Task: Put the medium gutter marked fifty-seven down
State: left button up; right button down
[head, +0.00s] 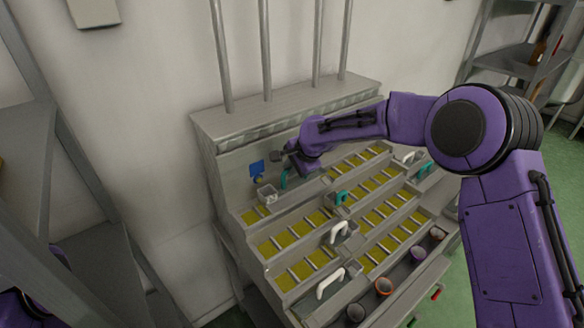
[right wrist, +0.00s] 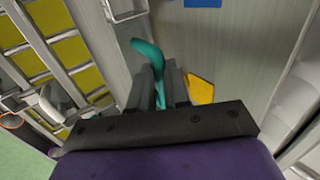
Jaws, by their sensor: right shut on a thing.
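My right gripper (head: 284,163) is at the back left of a tiered grey stand. In the right wrist view its two dark fingers (right wrist: 160,90) are shut on a curved teal handle (right wrist: 147,52). This teal handle also shows in the head view (head: 283,179), just below the fingers. The body of the gutter under it is hidden, and no number fifty-seven can be read. I cannot tell whether the gutter touches the stand. My left gripper is not in view.
The stand (head: 262,226) has stepped rows of yellow-green cells. Other teal (head: 341,197) and white (head: 330,282) handles stand on the steps. Small cups (head: 384,286) line the front. Grey shelving flanks the stand.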

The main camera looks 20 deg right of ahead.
jog(key=shift+s+f, duration=0.1)
jog(key=shift+f, duration=0.4)
jog(key=c, duration=1.1)
grip_release()
jog(key=shift+r, duration=0.3)
jog(key=v, duration=1.2)
jog(key=shift+r, duration=0.25)
